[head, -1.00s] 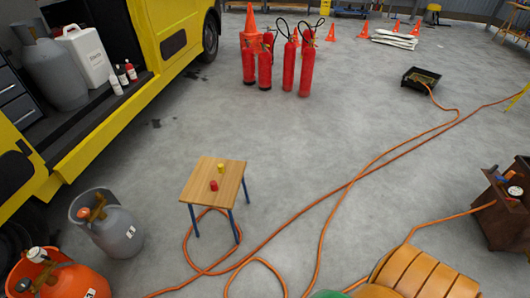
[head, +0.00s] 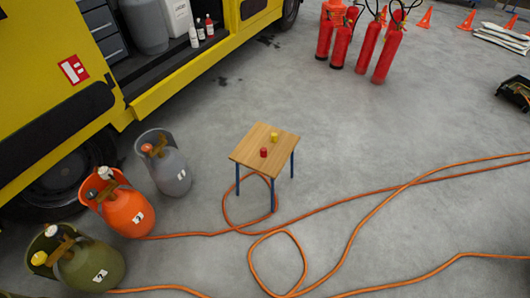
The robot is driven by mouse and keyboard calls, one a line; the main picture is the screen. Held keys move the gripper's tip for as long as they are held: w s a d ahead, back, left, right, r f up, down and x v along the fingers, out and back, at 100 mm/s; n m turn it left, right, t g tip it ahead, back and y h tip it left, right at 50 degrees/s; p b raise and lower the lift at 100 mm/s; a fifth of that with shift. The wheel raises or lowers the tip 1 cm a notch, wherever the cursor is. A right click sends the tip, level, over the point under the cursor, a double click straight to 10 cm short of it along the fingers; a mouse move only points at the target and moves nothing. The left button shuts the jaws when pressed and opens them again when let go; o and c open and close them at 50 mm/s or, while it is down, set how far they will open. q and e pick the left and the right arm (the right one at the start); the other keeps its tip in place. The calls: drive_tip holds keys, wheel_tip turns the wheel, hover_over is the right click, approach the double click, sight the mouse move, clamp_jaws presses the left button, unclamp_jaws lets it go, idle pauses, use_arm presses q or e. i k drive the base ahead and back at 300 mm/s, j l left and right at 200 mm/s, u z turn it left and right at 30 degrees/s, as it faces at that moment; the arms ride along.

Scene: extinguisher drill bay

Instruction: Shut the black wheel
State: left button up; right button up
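Three gas cylinders stand in a row at the lower left. The grey cylinder (head: 175,178) has a brass valve with a small orange-red wheel (head: 147,148). The orange cylinder (head: 130,213) has a valve with a whitish wheel (head: 105,172). The olive-green cylinder (head: 92,268) has a brass valve with a yellow knob (head: 39,258) and a small whitish part. Collars partly hide the valves. Neither of my grippers is in view.
Orange hoses (head: 370,215) loop over the floor. A yellow truck (head: 165,98) stands at the left. Red extinguishers (head: 365,45) stand at the back. The floor right of the stool is clear except for hoses.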

sight(92, 194)
drive_tip(key=u, duration=1.7)
